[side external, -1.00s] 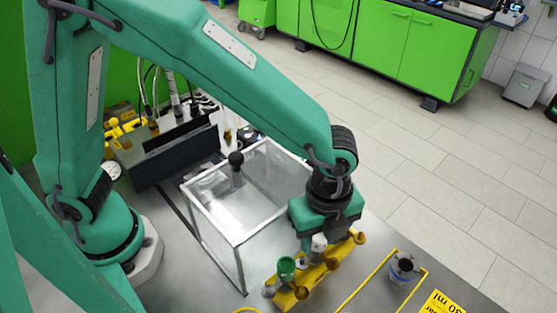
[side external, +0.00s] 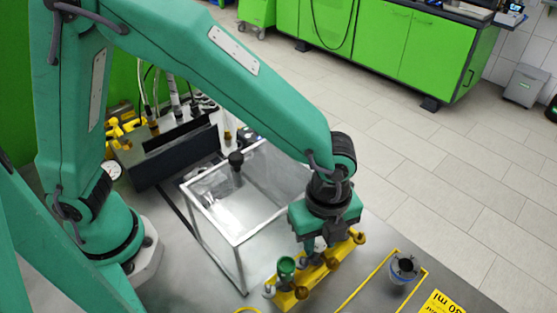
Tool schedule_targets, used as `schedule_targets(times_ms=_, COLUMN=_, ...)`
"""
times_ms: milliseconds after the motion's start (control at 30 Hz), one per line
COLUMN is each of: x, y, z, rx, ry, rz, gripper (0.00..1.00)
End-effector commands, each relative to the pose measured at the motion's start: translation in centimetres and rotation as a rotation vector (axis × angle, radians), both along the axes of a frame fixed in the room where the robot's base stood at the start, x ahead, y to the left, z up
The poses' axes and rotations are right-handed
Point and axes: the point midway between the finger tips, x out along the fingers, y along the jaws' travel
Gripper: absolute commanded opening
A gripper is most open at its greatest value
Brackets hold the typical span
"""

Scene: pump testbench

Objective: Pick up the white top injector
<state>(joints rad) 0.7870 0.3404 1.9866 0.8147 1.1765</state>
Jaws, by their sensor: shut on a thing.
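The white top injector (side external: 319,244) stands in the yellow holder (side external: 312,276) near the front edge of the bench, and only a small pale part of it shows. A green-topped injector (side external: 286,267) stands beside it, to the left in the same holder. My gripper (side external: 320,238) points down over the holder and is shut on the white injector. The jaws and the arm hide most of the injector's upper part. I cannot tell whether it is raised from its seat.
A clear-walled box (side external: 240,225) with a metal frame stands just left of my gripper. A grey cup-like part (side external: 404,268) stands to the right inside a yellow outline (side external: 366,281). A dark block (side external: 177,155) and yellow fittings (side external: 122,130) stand further back.

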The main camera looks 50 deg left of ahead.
Motion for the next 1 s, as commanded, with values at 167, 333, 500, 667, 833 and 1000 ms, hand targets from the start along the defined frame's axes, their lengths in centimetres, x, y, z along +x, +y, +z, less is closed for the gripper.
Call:
schedule_targets(times_ms=167, x=0.0, y=0.0, z=0.2, rx=-0.002, ry=-0.001, rz=0.0, gripper=0.0)
schedule_targets(times_ms=333, x=0.1, y=-0.1, z=1.3, rx=-0.003, ry=-0.003, rz=0.0, gripper=0.0)
schedule_targets(times_ms=500, x=0.1, y=-0.1, z=3.4, rx=-0.004, ry=-0.004, rz=0.0, gripper=0.0)
schedule_targets(times_ms=667, x=0.1, y=-0.1, z=5.9, rx=-0.004, ry=-0.005, rz=0.0, gripper=0.0)
schedule_targets(times_ms=833, x=0.1, y=-0.1, z=8.3, rx=-0.004, ry=-0.004, rz=0.0, gripper=0.0)
schedule_targets(times_ms=1000, x=0.0, y=0.0, z=9.7, rx=-0.002, ry=-0.001, rz=0.0, gripper=0.0)
